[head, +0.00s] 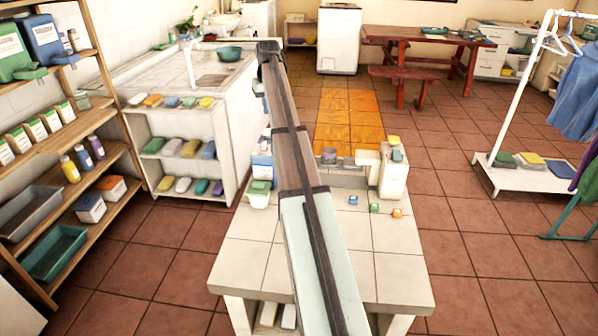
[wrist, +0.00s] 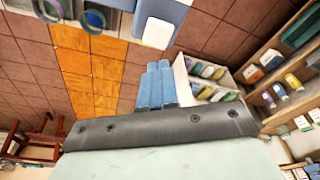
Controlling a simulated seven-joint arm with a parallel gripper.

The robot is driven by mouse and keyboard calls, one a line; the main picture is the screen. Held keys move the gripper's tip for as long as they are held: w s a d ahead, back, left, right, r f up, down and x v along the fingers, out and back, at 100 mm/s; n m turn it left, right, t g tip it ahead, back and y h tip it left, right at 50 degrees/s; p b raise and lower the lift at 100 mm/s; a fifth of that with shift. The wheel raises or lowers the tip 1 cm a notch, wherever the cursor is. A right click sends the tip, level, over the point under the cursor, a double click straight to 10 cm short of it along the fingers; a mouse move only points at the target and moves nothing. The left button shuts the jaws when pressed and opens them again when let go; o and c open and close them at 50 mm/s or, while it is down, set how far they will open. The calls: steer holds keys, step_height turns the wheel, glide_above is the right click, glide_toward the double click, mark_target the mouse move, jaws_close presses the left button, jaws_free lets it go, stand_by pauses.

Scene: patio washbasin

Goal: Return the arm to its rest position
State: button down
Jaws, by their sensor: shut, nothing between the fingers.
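My arm runs from the bottom middle of the head view up and left, over the white tiled counter (head: 262,262), to a dark end near the washbasin. My gripper's fingers are not clearly seen in the head view. In the wrist view, my gripper (wrist: 160,68) shows as blue fingers close together beyond a dark bolted bar. It is shut and empty, with floor and shelves behind it.
Small coloured blocks (head: 374,208) and a white dispenser (head: 392,175) stand on the counter, right of my arm. A wooden shelf (head: 118,160) with bottles and trays is at left. A white drying rack (head: 500,165) is at right. Tiled floor (head: 455,215) is clear between.

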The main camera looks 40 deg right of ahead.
steer(key=shift+r, duration=0.55)
